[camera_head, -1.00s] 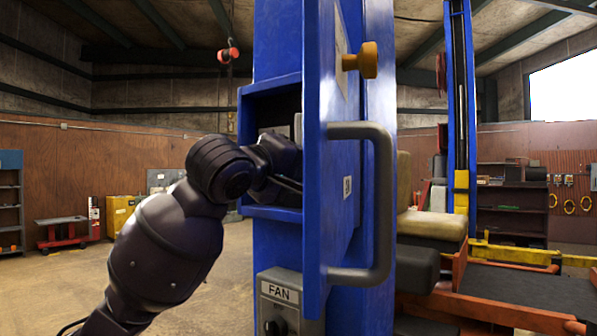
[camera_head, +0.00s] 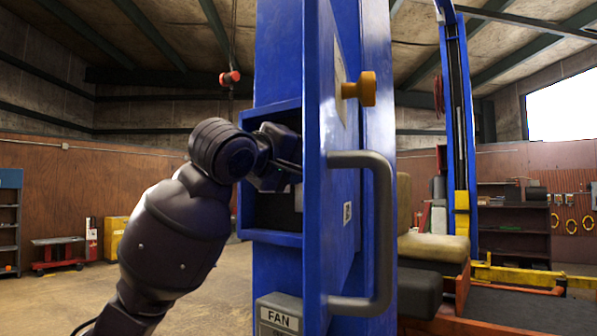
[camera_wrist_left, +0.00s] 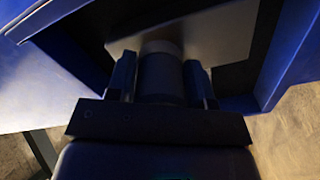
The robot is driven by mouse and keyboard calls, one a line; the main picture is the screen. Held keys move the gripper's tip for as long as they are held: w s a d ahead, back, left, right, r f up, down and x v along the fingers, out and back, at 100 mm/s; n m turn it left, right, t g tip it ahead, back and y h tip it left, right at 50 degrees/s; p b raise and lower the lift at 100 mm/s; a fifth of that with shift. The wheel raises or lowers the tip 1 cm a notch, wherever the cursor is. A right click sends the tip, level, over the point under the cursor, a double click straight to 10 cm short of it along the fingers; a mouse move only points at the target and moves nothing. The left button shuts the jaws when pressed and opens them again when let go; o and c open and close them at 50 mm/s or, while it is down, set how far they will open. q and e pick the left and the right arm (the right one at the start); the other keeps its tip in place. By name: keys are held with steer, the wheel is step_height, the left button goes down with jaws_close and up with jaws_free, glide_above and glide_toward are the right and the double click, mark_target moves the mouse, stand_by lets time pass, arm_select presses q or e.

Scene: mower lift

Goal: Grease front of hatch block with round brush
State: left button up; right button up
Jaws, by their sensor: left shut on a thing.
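In the head view my left gripper (camera_head: 283,158) reaches into the open recess (camera_head: 270,237) of a blue column, and its fingertips are hidden behind the open hatch door (camera_head: 340,120). In the left wrist view my left gripper (camera_wrist_left: 160,72) is shut on a dark cylindrical thing with a lighter band, apparently the round brush (camera_wrist_left: 161,80). Its bristles cannot be made out. A pale grey face, perhaps the hatch block (camera_wrist_left: 215,38), lies just beyond the brush; whether they touch I cannot tell. My right gripper is out of view.
The door carries a grey handle (camera_head: 382,230) and a yellow knob (camera_head: 360,89). A FAN switch box (camera_head: 279,316) sits below the recess. Blue recess walls (camera_wrist_left: 290,60) stand close around my left gripper. A seat (camera_head: 433,246) is at the right. Open floor lies left.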

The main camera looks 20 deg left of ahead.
arm_select(q)
steer(key=shift+r, duration=2.45)
